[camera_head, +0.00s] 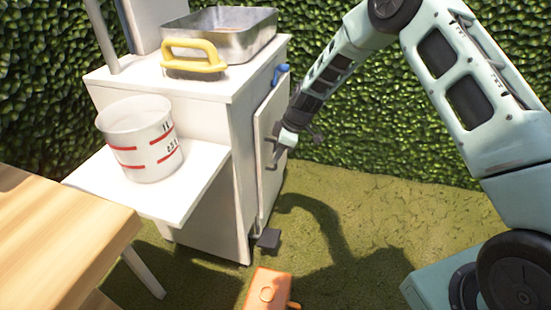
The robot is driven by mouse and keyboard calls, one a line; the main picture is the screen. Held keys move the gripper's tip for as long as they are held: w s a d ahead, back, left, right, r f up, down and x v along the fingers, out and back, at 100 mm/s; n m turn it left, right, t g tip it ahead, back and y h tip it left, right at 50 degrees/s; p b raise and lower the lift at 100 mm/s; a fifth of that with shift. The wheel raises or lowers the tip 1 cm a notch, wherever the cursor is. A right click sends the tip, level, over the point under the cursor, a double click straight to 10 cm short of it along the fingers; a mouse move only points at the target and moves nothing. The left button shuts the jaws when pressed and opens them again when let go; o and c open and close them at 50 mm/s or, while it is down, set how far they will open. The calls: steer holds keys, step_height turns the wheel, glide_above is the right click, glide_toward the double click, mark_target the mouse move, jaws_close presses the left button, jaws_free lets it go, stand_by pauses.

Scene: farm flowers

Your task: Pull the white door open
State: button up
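The white door (265,125) is a tall narrow panel on the right side of the white cabinet (210,222), seen at a steep angle. It looks closed or nearly so; I cannot tell if there is a gap. A dark handle (271,163) shows on its face. My gripper (279,151) is at the door's right part, close to the handle. The fingers are small and partly hidden, so I cannot tell if they are open or touching the handle.
A white bucket with red bands (142,150) stands on a side shelf. An orange object (268,290) and a dark block (269,239) are low near the door. Grass right of the cabinet is open; a hedge stands behind.

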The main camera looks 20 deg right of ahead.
steer(key=shift+x, duration=0.75)
jaws_close()
